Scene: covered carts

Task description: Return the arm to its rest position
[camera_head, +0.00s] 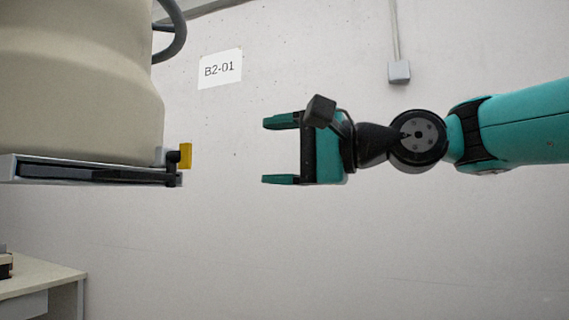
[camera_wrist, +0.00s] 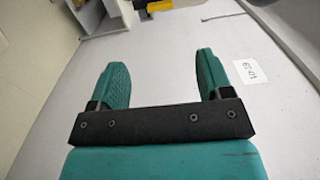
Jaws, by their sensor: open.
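My gripper (camera_head: 281,151) is held out in the air in the middle of the head view, pointing left. Its two teal fingers are apart, with nothing between them. In the wrist view the gripper (camera_wrist: 163,78) also shows open and empty, with pale wall beyond it. My teal arm reaches in from the right edge of the head view.
A large cream rounded body (camera_head: 80,80) stands at the upper left on a grey platform (camera_head: 90,172). A yellow piece (camera_head: 186,156) sits at the platform's right end, a clear gap from my fingers. A pale table (camera_head: 40,280) is at the lower left. A sign (camera_head: 220,68) is on the wall.

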